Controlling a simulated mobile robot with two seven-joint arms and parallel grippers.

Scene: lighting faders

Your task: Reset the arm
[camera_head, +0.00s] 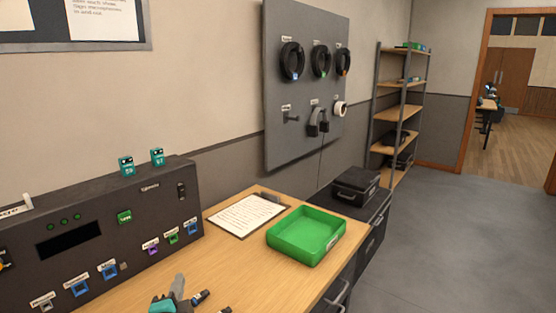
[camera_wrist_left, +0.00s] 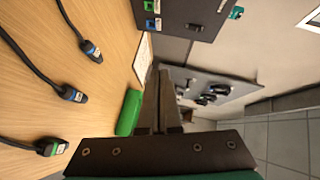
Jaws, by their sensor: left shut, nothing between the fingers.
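My left gripper (camera_head: 180,284) shows at the bottom edge of the head view, above the wooden desk (camera_head: 237,270). In the left wrist view its two dark fingers (camera_wrist_left: 160,75) are together, with nothing visible between them. The rest of my left arm is mostly cut off by the bottom of the head view. My right gripper is in neither view.
A dark control panel (camera_head: 130,235) with coloured sockets stands at left. A clipboard (camera_head: 245,215) and green tray (camera_head: 300,240) lie on the desk. Several black cables with plugs (camera_wrist_left: 72,95) lie on it.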

